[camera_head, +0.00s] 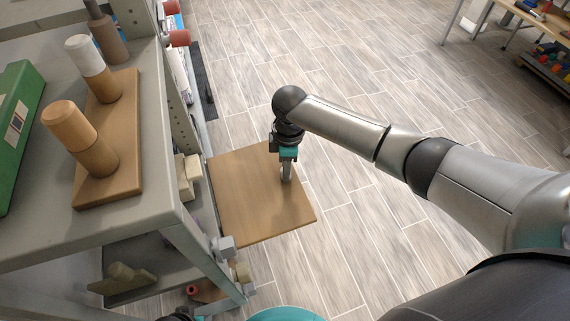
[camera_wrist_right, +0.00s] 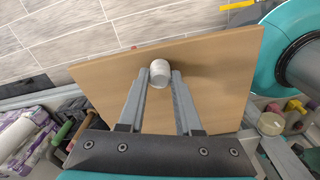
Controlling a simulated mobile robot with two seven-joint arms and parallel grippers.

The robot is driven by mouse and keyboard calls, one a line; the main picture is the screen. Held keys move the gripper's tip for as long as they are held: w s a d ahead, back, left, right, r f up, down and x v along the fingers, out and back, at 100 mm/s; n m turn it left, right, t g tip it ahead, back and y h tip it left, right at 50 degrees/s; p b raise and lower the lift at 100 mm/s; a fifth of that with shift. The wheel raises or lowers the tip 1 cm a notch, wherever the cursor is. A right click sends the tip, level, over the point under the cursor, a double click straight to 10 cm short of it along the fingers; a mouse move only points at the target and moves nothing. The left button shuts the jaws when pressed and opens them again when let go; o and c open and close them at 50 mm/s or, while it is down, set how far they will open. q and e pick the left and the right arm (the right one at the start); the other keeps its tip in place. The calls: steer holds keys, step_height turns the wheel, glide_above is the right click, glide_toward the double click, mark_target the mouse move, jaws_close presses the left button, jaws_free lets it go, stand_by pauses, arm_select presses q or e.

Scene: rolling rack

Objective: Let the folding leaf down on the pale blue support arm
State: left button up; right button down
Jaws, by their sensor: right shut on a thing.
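The folding leaf (camera_head: 245,200) is a flat brown wooden board that juts out from the right side of the grey rack. It looks roughly level, though its exact tilt is hard to tell. My right gripper (camera_head: 287,174) is over the leaf's right part. In the wrist view, the leaf (camera_wrist_right: 105,75) fills the middle, and my right gripper (camera_wrist_right: 161,80) is shut on a short whitish round knob (camera_wrist_right: 160,66) on the leaf's face. I cannot make out a pale blue support arm; the leaf hides what is under it. My left gripper is not in view.
The grey rack (camera_head: 150,150) stands at left. Its top holds a green box (camera_head: 16,125) and a wooden block (camera_head: 110,180) with cylinders. Pale grey blocks (camera_head: 223,244) sit by the leaf's near rack-side corner. The tiled floor (camera_head: 380,265) right of the leaf is clear.

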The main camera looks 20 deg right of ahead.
steer(key=shift+d+f+y, duration=0.15)
steer(key=shift+f+y, duration=0.15)
steer(key=shift+f, duration=0.3)
steer(key=c, duration=0.6)
jaws_free()
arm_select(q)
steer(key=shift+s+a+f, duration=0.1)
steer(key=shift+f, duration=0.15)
